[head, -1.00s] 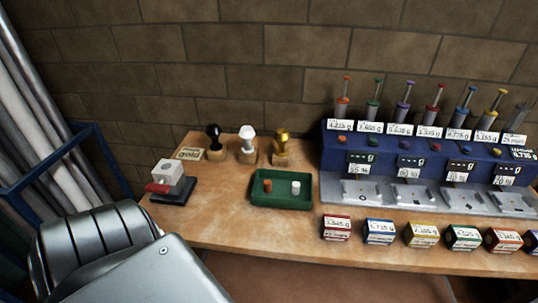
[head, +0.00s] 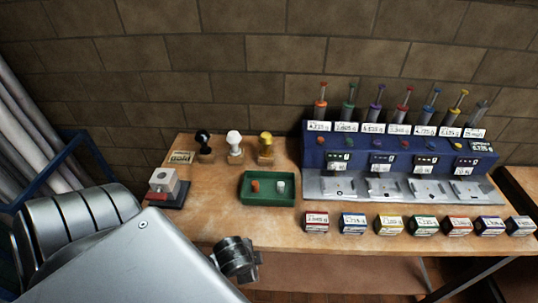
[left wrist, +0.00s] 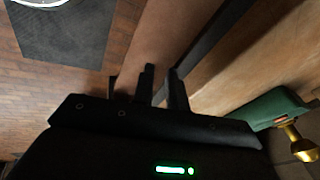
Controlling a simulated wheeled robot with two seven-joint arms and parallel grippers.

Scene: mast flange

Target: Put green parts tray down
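The green parts tray (head: 268,201) lies flat on the wooden bench, with an orange part (head: 254,186) and a white part (head: 280,186) in it. Its green edge shows at the right of the left wrist view (left wrist: 272,108). My left arm comes in from the lower left, and its dark wrist end (head: 238,258) is in front of the bench, below the tray. In the left wrist view my left gripper (left wrist: 162,78) has its two black fingers apart with nothing between them, clear of the tray. My right gripper is not in view.
Black, white and gold-knobbed stamps (head: 235,145) stand behind the tray. A white and red block (head: 164,184) is left of it. A blue dispenser rack (head: 390,145) with scales is at right. Several small labelled boxes (head: 388,225) line the front edge.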

